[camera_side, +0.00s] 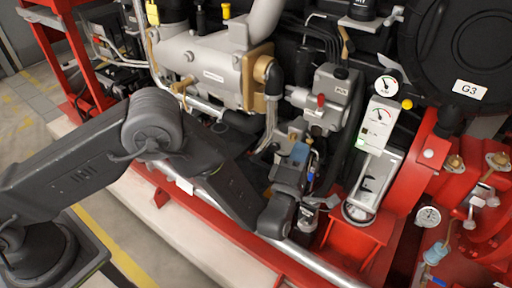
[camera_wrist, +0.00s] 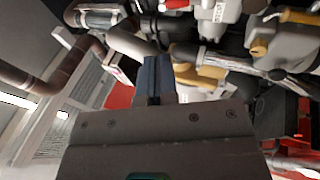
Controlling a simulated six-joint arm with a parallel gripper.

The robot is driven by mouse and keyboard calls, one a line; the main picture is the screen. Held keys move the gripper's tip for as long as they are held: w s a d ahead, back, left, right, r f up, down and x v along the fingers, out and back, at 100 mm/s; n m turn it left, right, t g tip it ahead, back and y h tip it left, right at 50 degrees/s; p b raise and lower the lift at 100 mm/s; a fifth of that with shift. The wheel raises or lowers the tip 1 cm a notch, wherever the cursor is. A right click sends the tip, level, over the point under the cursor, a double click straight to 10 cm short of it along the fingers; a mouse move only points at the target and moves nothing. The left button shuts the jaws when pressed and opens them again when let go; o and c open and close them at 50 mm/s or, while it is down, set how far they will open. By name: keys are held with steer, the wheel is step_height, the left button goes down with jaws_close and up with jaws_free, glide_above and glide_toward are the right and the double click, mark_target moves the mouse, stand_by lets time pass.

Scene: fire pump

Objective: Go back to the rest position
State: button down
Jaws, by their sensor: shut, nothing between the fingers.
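My gripper (camera_side: 299,153) is in front of the fire pump's engine, at the end of my dark grey arm. Its bluish fingers point towards the machinery. In the wrist view my gripper (camera_wrist: 155,78) shows its two fingers together with nothing between them. The engine (camera_side: 205,65) has a grey block with brass-coloured fittings. I cannot tell from the pictures whether the fingertips touch any part of it.
A red knob (camera_side: 320,100) sits on a grey unit close behind the gripper. Gauges (camera_side: 386,85) stand to the right. A silver pipe (camera_side: 310,262) runs below along the red frame. Open floor (camera_side: 110,240) lies at the lower left.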

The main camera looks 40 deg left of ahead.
steer(key=w+a+r+m+g+h, duration=0.3)
steer(key=w+a+r+m, duration=0.1)
steer(key=r, duration=0.5)
steer(key=s+a+r+m+g+h, duration=0.4)
steer(key=s+a+r+m, duration=0.1)
steer(key=r+m, duration=0.25)
steer(key=s+a+m+g+y, duration=0.1)
steer(key=s+a+m+g, duration=0.3)
steer(key=s, duration=1)
steer(key=s+a+f+m+g+y, duration=0.1)
steer(key=s+a+m+g, duration=0.4)
steer(key=s+a, duration=0.5)
steer(key=s+m, duration=0.1)
steer(key=s, duration=0.3)
steer(key=shift+a+f, duration=0.2)
steer(key=shift+a, duration=0.15)
